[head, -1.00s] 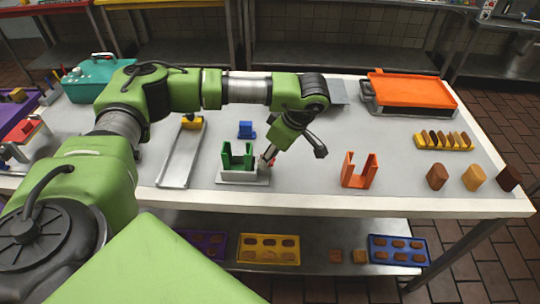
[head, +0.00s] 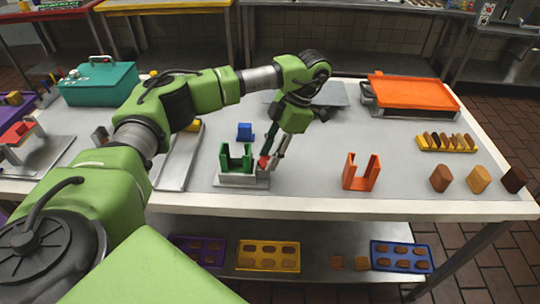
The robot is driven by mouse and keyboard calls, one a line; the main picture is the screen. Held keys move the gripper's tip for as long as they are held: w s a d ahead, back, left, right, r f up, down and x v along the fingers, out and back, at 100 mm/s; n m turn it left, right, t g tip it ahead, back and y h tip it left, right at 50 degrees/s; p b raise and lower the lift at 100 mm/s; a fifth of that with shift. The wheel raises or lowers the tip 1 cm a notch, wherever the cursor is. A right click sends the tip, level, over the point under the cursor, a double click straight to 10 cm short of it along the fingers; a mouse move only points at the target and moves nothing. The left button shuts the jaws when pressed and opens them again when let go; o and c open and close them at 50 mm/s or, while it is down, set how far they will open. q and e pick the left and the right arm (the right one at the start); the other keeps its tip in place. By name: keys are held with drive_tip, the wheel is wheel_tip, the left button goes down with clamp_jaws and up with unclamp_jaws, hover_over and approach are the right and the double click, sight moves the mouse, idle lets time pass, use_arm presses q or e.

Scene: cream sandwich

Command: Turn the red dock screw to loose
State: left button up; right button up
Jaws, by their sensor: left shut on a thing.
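The red dock screw (head: 263,162) shows as a small red piece at the right side of the green dock (head: 236,160). The green dock stands upright on a pale base plate (head: 232,181) near the table's front edge. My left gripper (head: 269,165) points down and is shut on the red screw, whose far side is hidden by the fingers. How far the screw is turned cannot be told. My right gripper is not in view.
An orange holder (head: 360,173) stands right of the dock, with clear table between. A blue block (head: 245,132) sits behind it. A metal channel (head: 180,160) lies to the left. Brown and tan pieces (head: 478,180) stand at the right front.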

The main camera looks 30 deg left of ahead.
use_arm(q)
drive_tip(key=n+h, duration=0.1)
drive_tip(key=n, duration=0.2)
drive_tip(key=shift+w+a+g, duration=0.1)
drive_tip(key=shift+a+g, duration=0.05)
drive_tip(key=shift+g, duration=0.15)
drive_tip(key=n+h+p, duration=0.1)
drive_tip(key=n, duration=0.1)
drive_tip(key=shift+a+r+n, duration=0.1)
drive_tip(key=shift+a+n, duration=0.05)
drive_tip(key=shift+n, duration=0.25)
drive_tip(key=n+h, duration=0.1)
drive_tip(key=n, duration=0.1)
drive_tip(key=n+p, duration=0.1)
drive_tip(key=n, duration=0.1)
drive_tip(key=shift+a+n+h+p, duration=0.2)
drive_tip(key=shift+n+h+p, duration=0.1)
drive_tip(key=shift+h, duration=0.1)
drive_tip(key=shift+w, duration=0.1)
drive_tip(key=o, duration=1.1)
